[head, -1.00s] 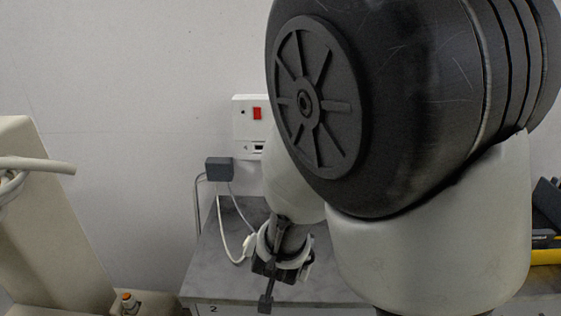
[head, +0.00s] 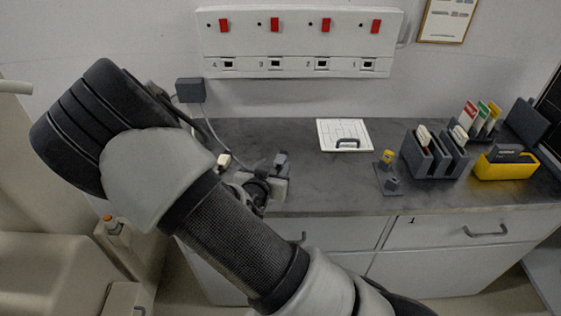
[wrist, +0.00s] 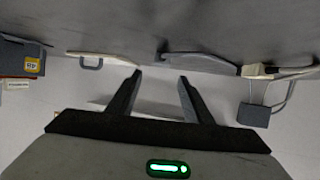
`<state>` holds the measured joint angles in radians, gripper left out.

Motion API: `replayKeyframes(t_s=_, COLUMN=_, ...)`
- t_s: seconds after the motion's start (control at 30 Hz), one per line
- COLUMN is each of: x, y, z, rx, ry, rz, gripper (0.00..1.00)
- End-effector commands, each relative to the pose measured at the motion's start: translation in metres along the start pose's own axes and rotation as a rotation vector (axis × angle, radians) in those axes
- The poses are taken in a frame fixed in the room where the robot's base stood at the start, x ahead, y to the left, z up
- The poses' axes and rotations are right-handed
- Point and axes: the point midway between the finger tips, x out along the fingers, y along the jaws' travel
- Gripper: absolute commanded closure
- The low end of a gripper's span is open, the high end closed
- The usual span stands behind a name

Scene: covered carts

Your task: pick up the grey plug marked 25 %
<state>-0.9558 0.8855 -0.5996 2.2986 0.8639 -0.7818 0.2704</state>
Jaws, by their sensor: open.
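My gripper (head: 272,170) is over the left part of the grey counter in the head view, partly hidden by my wrist. In the wrist view my gripper (wrist: 159,74) has its two dark fingers spread, with nothing between them. No marking of 25 % is readable in either view. A small grey plug-like piece (head: 392,184) stands on a dark stand to the right of my gripper, beside a yellow piece (head: 388,157). I cannot tell if it is the marked plug.
A white board (head: 330,134) with a handle lies at the counter's back. Dark racks (head: 421,163) and a yellow bin (head: 504,171) stand to the right. A wall panel (head: 300,64) with red switches is above. A grey box (head: 189,90) with a cable hangs at left. The counter's middle front is clear.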

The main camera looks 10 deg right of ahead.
Motion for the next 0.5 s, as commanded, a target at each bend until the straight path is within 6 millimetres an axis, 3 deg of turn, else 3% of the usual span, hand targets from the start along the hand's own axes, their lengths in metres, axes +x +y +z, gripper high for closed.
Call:
replayKeyframes(t_s=0.1, x=0.016, y=0.0, z=0.0, rx=0.001, ry=0.0, rz=0.001, gripper=0.54)
replayKeyframes(t_s=0.33, x=0.032, y=0.0, z=0.001, rx=-0.001, ry=0.0, rz=0.001, gripper=0.54)
replayKeyframes(t_s=0.5, x=0.059, y=-0.001, z=0.004, rx=0.0, ry=0.0, rz=0.001, gripper=0.54)
